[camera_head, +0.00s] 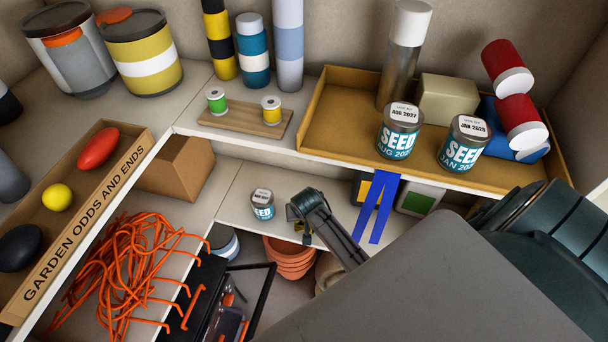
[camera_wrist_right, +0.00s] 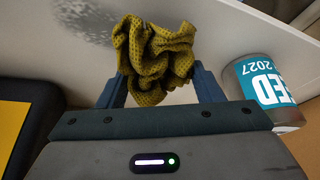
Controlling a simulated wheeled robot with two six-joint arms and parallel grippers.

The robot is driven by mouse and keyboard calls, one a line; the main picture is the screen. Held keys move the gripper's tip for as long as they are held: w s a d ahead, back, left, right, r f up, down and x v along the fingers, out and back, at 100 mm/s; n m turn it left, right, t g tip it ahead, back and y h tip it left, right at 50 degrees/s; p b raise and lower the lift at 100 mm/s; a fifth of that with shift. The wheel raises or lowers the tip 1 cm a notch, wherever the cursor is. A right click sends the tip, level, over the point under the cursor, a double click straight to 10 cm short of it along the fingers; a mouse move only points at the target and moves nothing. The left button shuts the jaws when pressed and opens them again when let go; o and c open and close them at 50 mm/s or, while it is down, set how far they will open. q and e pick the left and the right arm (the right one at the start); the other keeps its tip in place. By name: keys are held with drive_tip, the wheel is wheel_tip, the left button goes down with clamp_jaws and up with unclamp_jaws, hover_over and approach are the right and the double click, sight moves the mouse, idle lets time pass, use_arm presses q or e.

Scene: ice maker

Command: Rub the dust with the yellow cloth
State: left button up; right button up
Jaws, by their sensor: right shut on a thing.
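My right gripper (camera_wrist_right: 161,78) is shut on the crumpled olive-yellow cloth (camera_wrist_right: 155,48), which bunches up between and beyond its fingers in the right wrist view. A dark grey speckled dust patch (camera_wrist_right: 84,20) lies on the pale shelf surface, up and to the left of the cloth in that view. In the head view my right gripper (camera_head: 302,217) is over the lower shelf, and only small yellow bits of cloth show by it. The dust cannot be made out there. My left gripper is not in view.
A seed can (camera_head: 262,205) stands on the lower shelf beside my right gripper; a seed can also shows in the wrist view (camera_wrist_right: 262,92). A brown tray (camera_head: 330,100) above holds cans and bottles. Blue strips (camera_head: 378,210) hang from the upper shelf. Terracotta pots (camera_head: 290,258) sit below.

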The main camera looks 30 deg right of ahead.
drive_tip(key=shift+f+b, duration=0.4)
drive_tip(key=shift+f, duration=0.55)
